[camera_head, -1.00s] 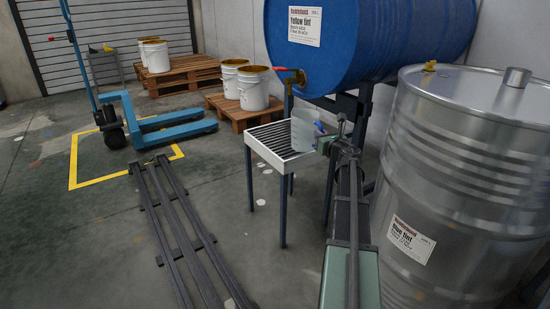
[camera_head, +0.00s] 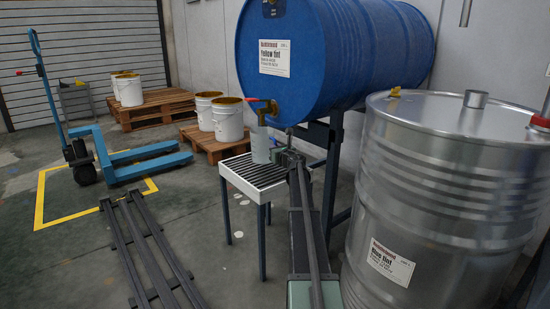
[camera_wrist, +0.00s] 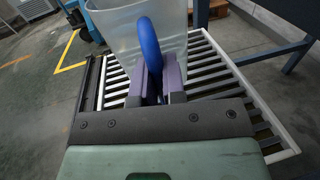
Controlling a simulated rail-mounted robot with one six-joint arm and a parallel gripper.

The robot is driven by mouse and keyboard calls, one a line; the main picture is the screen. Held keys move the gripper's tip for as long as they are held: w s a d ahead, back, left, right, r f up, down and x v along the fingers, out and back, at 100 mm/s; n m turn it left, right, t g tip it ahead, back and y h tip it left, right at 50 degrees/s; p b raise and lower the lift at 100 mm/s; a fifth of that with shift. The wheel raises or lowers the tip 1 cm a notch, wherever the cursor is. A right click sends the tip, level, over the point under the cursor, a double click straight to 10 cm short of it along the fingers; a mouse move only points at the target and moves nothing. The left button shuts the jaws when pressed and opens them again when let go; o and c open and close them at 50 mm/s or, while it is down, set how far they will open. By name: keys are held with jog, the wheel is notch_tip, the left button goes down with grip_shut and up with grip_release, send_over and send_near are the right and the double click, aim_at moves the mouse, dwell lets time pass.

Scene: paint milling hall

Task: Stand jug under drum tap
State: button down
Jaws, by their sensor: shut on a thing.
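The jug (camera_head: 261,146) is translucent with a blue handle (camera_wrist: 150,55). It is upright at the slatted stand (camera_head: 238,173), below the brass tap (camera_head: 262,107) with its red lever on the blue Yellow tint drum (camera_head: 330,50). My gripper (camera_head: 285,152) is shut on the jug's handle, and the wrist view shows both jaws (camera_wrist: 160,85) closed around it. In the wrist view the jug's body (camera_wrist: 130,30) is over the slats. Its base is hidden behind the jaws there, so I cannot tell whether it touches the slats.
A steel Blue tint drum (camera_head: 440,170) stands close at the right of my arm. White buckets (camera_head: 228,122) stand on a wooden pallet (camera_head: 215,146) behind the stand. A blue pallet jack (camera_head: 120,165) and floor rails (camera_head: 140,245) are at the left.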

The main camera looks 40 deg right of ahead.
notch_tip(320, 180, down, 4)
jog(key=b, duration=0.4)
jog(key=shift+r, duration=0.25)
jog(key=shift+f, duration=0.15)
jog(key=c, duration=1.2)
grip_release()
